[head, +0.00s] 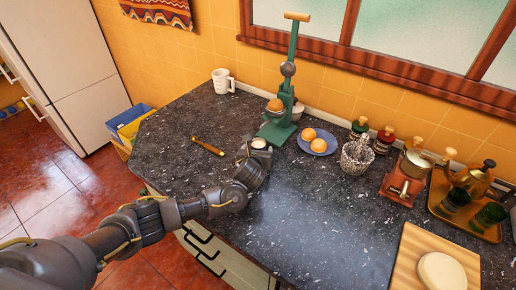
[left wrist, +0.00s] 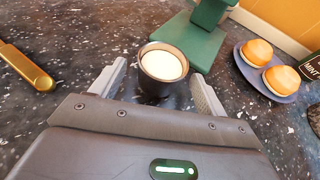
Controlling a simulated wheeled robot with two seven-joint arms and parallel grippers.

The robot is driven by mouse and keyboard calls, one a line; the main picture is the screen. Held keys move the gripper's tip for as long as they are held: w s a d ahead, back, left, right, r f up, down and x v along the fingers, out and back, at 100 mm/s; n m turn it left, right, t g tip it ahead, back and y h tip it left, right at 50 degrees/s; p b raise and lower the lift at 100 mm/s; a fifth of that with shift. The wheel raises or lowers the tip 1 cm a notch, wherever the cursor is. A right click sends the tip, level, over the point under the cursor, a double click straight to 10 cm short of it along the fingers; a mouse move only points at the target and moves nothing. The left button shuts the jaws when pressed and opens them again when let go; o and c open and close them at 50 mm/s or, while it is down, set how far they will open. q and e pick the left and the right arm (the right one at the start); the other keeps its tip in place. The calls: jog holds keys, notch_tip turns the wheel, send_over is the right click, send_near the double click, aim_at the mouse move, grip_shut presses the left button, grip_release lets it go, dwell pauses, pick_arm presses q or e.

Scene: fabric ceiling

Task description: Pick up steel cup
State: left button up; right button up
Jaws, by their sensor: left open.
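A small dark grey metal cup (left wrist: 160,84) with a pale white inside or filling stands upright on the counter, and it fits the steel cup. In the head view only its pale top (head: 259,144) shows clearly; my gripper hides the rest. My left gripper (left wrist: 159,76) is open, with one finger on each side of the cup and small gaps between. In the head view the left gripper (head: 256,154) is low over the counter at the foot of the green press. My right gripper is not in view.
The green juice press (head: 278,131) stands just behind the cup. A blue plate (head: 331,146) with orange fruit halves is to its right, a brass-coloured stick (head: 208,147) to its left. A wooden board (head: 407,264) lies front right. The dark counter (head: 310,225) is clear in front.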

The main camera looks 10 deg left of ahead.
aim_at(259, 144)
pick_arm(q)
jog(key=shift+x, duration=1.55)
jog(key=shift+r, duration=0.1)
jog(key=c, duration=1.1)
